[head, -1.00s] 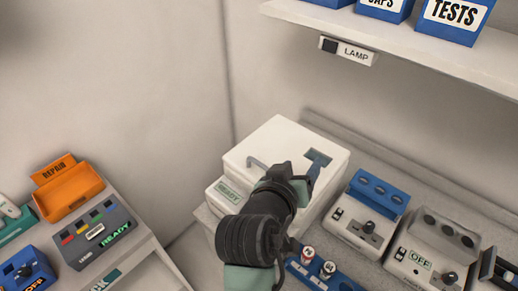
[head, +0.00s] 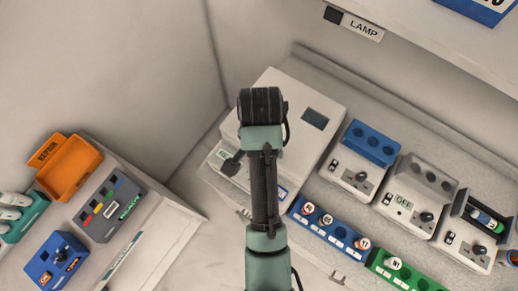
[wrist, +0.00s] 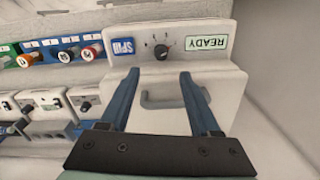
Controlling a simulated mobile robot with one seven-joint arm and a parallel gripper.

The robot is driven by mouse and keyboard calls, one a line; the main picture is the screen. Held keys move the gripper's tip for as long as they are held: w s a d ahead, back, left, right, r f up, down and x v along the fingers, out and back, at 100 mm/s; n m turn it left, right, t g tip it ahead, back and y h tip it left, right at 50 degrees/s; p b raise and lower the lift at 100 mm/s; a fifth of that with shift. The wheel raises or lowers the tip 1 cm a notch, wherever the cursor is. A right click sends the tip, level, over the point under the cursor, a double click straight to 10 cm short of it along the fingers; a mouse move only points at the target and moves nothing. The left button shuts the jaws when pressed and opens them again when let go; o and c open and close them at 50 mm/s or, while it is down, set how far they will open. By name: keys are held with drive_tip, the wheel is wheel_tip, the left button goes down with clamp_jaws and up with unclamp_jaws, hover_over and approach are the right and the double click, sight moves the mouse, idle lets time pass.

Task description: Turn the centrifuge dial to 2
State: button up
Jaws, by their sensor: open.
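The centrifuge (head: 283,85) is a white box on the counter, partly covered by my arm in the head view. In the wrist view its front panel (wrist: 222,20) appears upside down. The small dark dial (wrist: 162,51) sits between a blue SPIN label (wrist: 124,47) and a READY display (wrist: 207,43). Small marks surround the dial, but its setting is too small to read. My gripper (wrist: 159,74) is open and empty, its blue fingers spread over the handle (wrist: 172,98) side of the dial. The tips appear apart from the dial. The head view hides the fingers.
A blue rack (head: 325,228) with several capped vials lies right of the centrifuge, near a green rack (head: 400,272). Several small knobbed devices, including a blue-topped one (head: 372,143), stand further right. An orange REPAIR bin (head: 68,168) is at left. A shelf (head: 415,30) overhangs the right.

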wheel_tip(320, 180, down, 10)
drive_tip(key=shift+w+a+r+p, duration=0.1)
drive_tip(key=shift+w+r+p, duration=0.05)
drive_tip(key=shift+p, duration=0.85)
clamp_jaws()
